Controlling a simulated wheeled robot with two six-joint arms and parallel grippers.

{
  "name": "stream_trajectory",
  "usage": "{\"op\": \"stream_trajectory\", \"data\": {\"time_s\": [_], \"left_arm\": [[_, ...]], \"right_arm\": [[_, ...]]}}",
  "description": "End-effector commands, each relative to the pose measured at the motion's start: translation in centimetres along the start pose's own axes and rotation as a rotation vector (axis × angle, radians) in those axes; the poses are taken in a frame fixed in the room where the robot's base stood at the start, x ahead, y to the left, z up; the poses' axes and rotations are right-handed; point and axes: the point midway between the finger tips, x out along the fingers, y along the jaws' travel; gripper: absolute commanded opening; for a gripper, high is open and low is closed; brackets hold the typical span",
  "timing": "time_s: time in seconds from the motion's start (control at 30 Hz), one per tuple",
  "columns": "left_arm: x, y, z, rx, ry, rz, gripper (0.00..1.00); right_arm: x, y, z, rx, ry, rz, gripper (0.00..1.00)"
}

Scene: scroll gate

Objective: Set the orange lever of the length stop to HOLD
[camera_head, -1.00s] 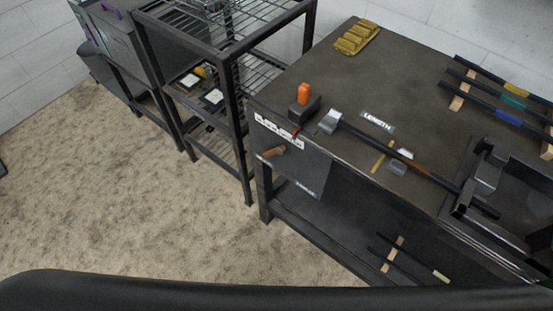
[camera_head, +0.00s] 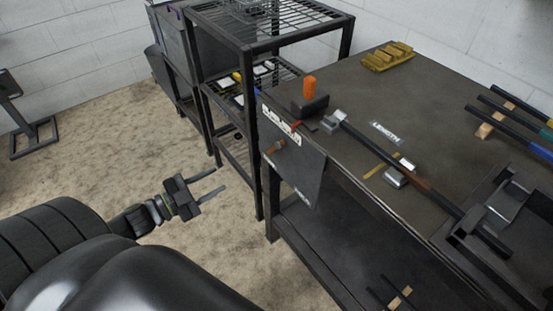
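The orange lever (camera_head: 310,87) stands upright on a dark block (camera_head: 310,107) at the near left corner of the dark workbench. The block is part of the length stop, beside the end of a long dark bar (camera_head: 400,170) along the bench. A "LENGTH" label (camera_head: 385,132) lies on the bench top. A white label strip (camera_head: 281,125) is on the bench's front; its words are too small to read. My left gripper (camera_head: 214,183) is open and empty over the floor, left of the bench and well apart from the lever. My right gripper is not in view.
A dark panel (camera_head: 296,170) with a small orange-brown handle (camera_head: 276,147) hangs on the bench front. A yellow block rack (camera_head: 389,57) sits at the back. Coloured bars (camera_head: 510,110) lie at the right. A wire shelf (camera_head: 265,22) stands behind. The floor between gripper and bench is clear.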

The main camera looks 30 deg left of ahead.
Motion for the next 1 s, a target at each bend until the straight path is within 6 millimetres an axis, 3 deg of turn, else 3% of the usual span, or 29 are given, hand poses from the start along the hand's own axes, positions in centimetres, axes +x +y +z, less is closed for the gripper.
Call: {"op": "stream_trajectory", "data": {"time_s": [0.73,1.0], "left_arm": [[11.2,-0.3,-0.1,-0.003,0.000,-0.008,0.36],[15.4,-0.2,0.0,-0.002,-0.002,-0.007,0.36]], "right_arm": [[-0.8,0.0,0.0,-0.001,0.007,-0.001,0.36],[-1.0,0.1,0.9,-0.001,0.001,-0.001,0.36]]}}
